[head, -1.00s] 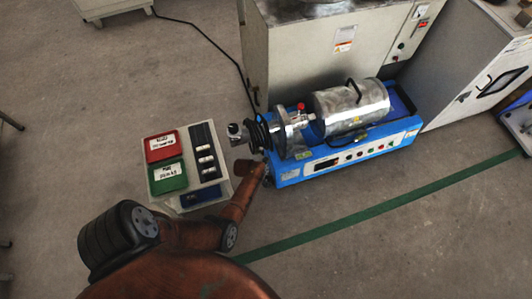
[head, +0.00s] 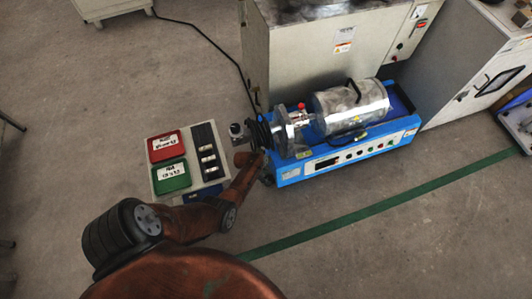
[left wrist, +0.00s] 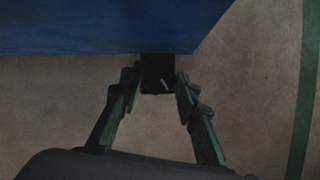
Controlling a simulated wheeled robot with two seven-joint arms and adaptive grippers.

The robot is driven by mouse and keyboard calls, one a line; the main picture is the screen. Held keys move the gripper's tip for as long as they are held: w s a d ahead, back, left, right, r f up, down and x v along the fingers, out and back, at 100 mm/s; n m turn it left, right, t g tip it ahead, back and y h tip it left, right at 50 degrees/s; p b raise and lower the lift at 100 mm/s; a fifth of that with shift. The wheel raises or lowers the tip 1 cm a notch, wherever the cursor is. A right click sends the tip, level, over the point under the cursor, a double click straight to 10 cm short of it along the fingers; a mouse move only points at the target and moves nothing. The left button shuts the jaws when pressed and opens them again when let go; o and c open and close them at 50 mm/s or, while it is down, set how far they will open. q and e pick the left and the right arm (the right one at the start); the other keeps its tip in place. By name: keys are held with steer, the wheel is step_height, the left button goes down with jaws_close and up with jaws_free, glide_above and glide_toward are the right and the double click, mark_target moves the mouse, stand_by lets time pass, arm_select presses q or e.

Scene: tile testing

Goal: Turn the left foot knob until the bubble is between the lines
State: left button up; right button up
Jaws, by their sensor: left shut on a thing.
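The machine is a blue-based unit (head: 350,150) with a shiny metal cylinder on top, on the floor. The left foot knob (left wrist: 158,68) is a small black piece with a pale slanted mark, under the blue base's edge in the left wrist view. My left gripper (left wrist: 158,86) is shut on this knob, one green-black finger on each side. In the head view my left arm reaches to the base's left front corner; the fingers and knob are too small and dark to make out there. I cannot make out the bubble or its lines. My right gripper is in neither view.
Red (head: 166,146) and green (head: 171,176) labelled trays sit on a pale board left of the machine, beside my arm. A grey cabinet (head: 335,40) stands close behind. The floor in front is clear, with a green line (head: 385,205) across it.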

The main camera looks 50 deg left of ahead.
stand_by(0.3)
arm_select(q)
steer(key=o, duration=1.2)
steer(key=shift+c, duration=0.2)
